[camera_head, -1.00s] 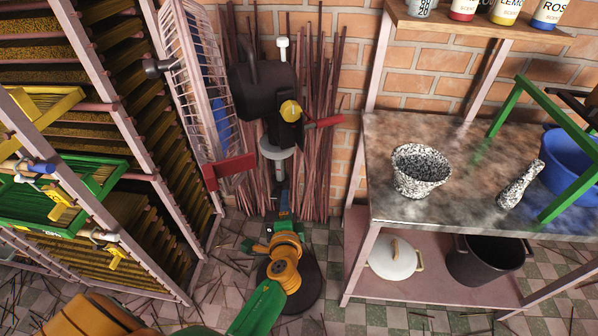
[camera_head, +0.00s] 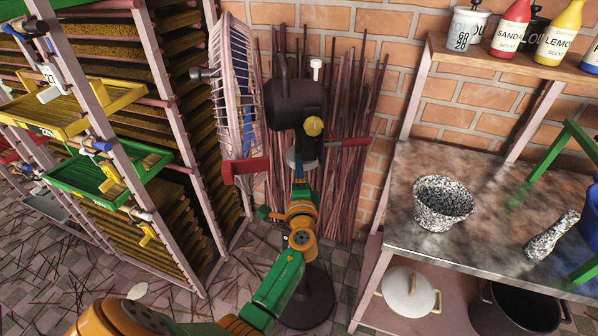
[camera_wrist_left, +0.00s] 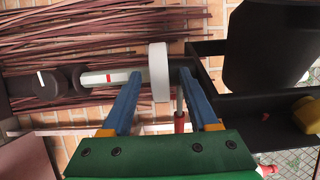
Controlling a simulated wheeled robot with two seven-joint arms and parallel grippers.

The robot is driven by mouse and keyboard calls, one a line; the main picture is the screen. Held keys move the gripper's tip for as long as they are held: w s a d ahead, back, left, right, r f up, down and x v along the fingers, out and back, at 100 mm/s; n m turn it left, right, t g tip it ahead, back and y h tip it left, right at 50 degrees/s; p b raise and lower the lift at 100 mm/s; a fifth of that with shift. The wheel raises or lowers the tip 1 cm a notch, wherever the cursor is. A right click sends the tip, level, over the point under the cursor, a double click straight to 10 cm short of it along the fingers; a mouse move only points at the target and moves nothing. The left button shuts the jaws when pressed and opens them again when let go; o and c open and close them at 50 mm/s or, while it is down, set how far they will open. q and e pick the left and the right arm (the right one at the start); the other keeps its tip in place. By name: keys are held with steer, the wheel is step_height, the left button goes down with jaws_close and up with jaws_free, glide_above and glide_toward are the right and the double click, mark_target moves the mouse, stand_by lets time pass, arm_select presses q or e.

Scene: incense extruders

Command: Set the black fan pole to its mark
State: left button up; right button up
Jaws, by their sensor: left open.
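The black fan (camera_head: 295,103) stands by the brick wall, with a pale guard and a yellow knob (camera_head: 314,126). My left gripper (camera_head: 299,178) is just below the fan head, in front of the upper pole. In the left wrist view its blue fingers (camera_wrist_left: 160,98) are apart. A white collar (camera_wrist_left: 159,72) and a pale pole section (camera_wrist_left: 110,77) with a red mark lie beyond the fingertips; I cannot tell whether they touch. The lower pole is mostly hidden behind my arm. The round base (camera_head: 306,300) shows on the floor. My right gripper is not in view.
Racks with yellow and green trays (camera_head: 105,172) stand at left. Incense sticks lean on the wall behind the fan. Sticks litter the floor.

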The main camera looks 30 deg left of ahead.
arm_select(q)
steer(key=shift+a, duration=0.1)
jaws_close()
steer(key=shift+f, duration=0.1)
stand_by(1.1)
